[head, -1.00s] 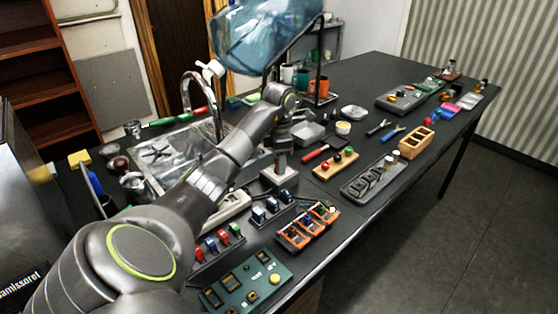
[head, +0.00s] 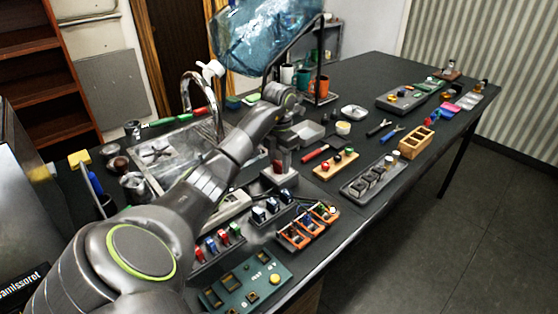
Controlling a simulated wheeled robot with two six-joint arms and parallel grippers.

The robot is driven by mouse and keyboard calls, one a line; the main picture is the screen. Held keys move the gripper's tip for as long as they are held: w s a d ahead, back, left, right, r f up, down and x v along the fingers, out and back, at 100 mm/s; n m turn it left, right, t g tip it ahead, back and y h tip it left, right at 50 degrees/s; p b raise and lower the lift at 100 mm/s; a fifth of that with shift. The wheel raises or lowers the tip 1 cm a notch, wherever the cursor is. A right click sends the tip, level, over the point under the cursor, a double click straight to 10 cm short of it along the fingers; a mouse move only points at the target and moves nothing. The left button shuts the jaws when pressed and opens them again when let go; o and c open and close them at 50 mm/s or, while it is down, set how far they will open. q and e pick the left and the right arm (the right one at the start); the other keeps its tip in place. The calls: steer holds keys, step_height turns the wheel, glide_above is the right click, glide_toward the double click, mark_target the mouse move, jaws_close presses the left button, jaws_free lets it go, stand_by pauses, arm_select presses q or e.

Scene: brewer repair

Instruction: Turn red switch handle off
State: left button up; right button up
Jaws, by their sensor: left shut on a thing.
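My left arm reaches from the lower left across the bench. Its gripper (head: 283,151) points down over a small grey switch box (head: 281,180) near the middle of the bench. A dark red handle (head: 277,166) shows on top of the box, right below the gripper. My left gripper is shut on this red handle; the fingers and wrist hide much of it, so its exact angle is hard to tell. My right gripper is not in view.
A red-handled tool (head: 316,153) lies just right of the box. A wooden block with coloured knobs (head: 336,165), an orange-framed module (head: 308,226) and a green panel (head: 246,283) are close by. The sink (head: 160,155) is behind my arm.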

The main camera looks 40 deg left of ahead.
mark_target(279, 163)
arm_select(q)
steer(key=o, duration=1)
steer(key=shift+r, duration=0.1)
step_height(279, 163, up, 17)
steer(key=p, duration=1.7)
steer(key=shift+r, duration=0.15)
